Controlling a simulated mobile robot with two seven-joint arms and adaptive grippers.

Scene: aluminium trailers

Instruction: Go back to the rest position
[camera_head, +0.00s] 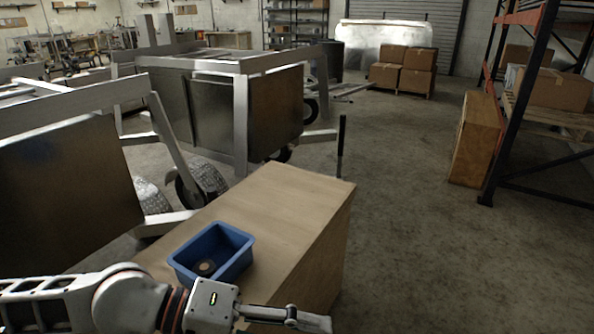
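My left arm comes in along the bottom edge from the left. My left gripper (300,318) points right, in front of the near part of a wooden box (285,200). It is seen from the side and cut by the bottom edge, so I cannot tell whether its fingers are open or shut. No object shows in it. A blue bin (236,262) stands on the box top, just above my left wrist in the picture. My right gripper is not in view.
Aluminium trailers (200,105) with wheels stand at the left, close to the wooden box. A shelving rack (518,100) and a tall carton (475,138) stand at the right. Stacked cartons (404,70) are at the back. The concrete floor (415,230) between is clear.

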